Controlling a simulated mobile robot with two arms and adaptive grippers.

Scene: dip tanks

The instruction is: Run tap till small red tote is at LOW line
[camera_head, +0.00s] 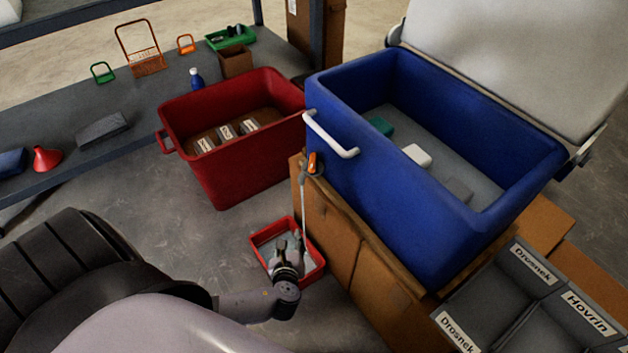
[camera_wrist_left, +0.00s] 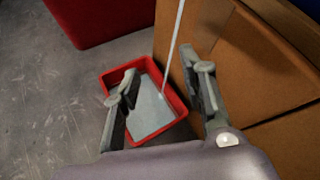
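The small red tote (camera_head: 262,236) stands on the floor below the tap (camera_head: 313,163), which has an orange handle and sits at the blue tank's lower corner. A thin pale stream (camera_head: 303,205) runs from the tap down into the tote. In the left wrist view the stream (camera_wrist_left: 174,45) enters the small red tote (camera_wrist_left: 113,77), which holds greyish liquid; I cannot make out a LOW line. My left gripper (camera_head: 288,246) is over the tote, its fingers apart and empty (camera_wrist_left: 162,75). My right gripper is not in view.
The large blue tank (camera_head: 385,190) holds several blocks and stands on brown boxes (camera_head: 335,232). A large red tote (camera_head: 245,178) with brown liquid stands behind. Grey bins labelled Drosnek and Hovrin (camera_head: 520,305) are at the right. Left of the small tote the floor is clear.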

